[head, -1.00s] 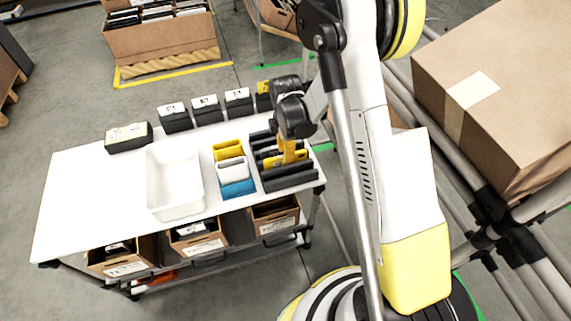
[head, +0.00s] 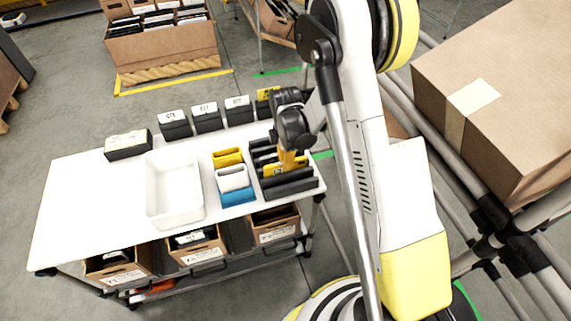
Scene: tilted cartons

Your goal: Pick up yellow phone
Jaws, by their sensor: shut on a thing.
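The yellow phone (head: 273,170) stands among dark slabs in the black rack (head: 291,187) at the right end of the white table. My gripper (head: 289,160) reaches down from above to the phone and is shut on it. The fingertips are small and partly merge with the yellow of the phone. The phone's lower part is hidden by the rack, and I cannot tell whether it is clear of its slot.
Yellow (head: 228,157), white (head: 232,178) and blue (head: 238,197) holders stand left of the rack. An empty white tray (head: 150,190) sits further left on the table (head: 75,205). Several black boxes line the back edge. A large carton (head: 510,110) stands at right.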

